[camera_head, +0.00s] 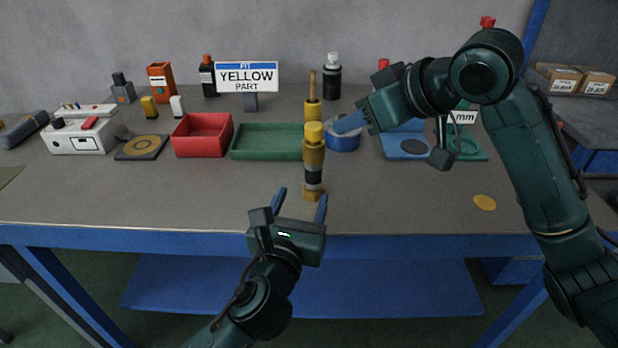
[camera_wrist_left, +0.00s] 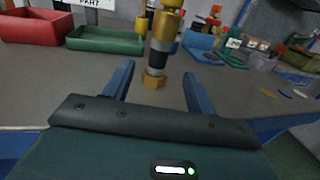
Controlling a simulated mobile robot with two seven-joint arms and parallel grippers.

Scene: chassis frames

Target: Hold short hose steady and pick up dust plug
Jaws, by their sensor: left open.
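The short hose, as I take it, is an upright gold and black fitting (camera_head: 313,172) with a hex base, standing near the table's front edge. A yellow cap (camera_head: 314,132), probably the dust plug, sits on its top. My left gripper (camera_head: 300,201) is open and empty, its blue fingers pointing at the hose's base. In the left wrist view the hose (camera_wrist_left: 161,58) stands upright beyond and between the fingertips, its top cut off. My right gripper (camera_head: 348,123) points left, its blue finger close beside the yellow cap; its jaw gap is not clear.
A red bin (camera_head: 203,151), a green tray (camera_head: 265,155) and a blue ring (camera_head: 343,142) lie behind the hose. A sign (camera_head: 247,77) reads "FIT YELLOW PART". A white device (camera_head: 85,142) stands left. A yellow disc (camera_head: 485,202) lies right. The front left table is clear.

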